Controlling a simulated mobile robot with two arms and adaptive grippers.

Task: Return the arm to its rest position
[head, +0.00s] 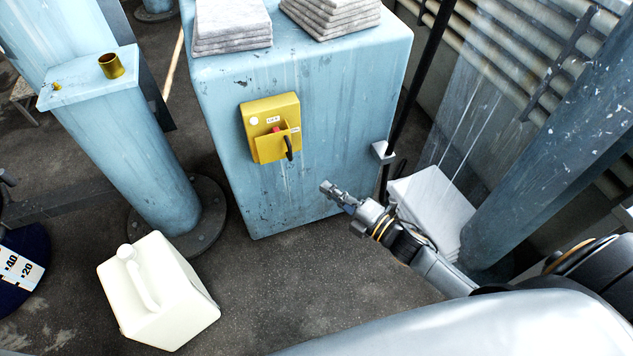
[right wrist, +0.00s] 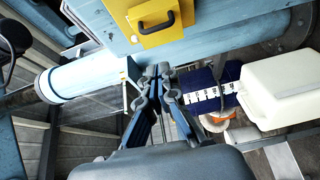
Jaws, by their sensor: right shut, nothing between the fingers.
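My right arm (head: 440,270) comes in from the lower right in the head view. Its gripper (head: 328,187) is shut and empty, in front of the lower right part of the blue cabinet. In the right wrist view the gripper's fingers (right wrist: 163,72) are together with nothing between them. A yellow switch box (head: 272,128) with a dark handle is on the cabinet front, up and left of the gripper. It also shows at the top of the right wrist view (right wrist: 158,22). My left gripper is not in view.
The blue cabinet (head: 330,130) carries stacked grey slabs (head: 232,25). A white canister (head: 170,300) stands on the floor at lower left. A blue column (head: 560,150) and white slabs (head: 435,205) are near my right arm. A blue post (head: 135,150) holds a brass cup (head: 111,66).

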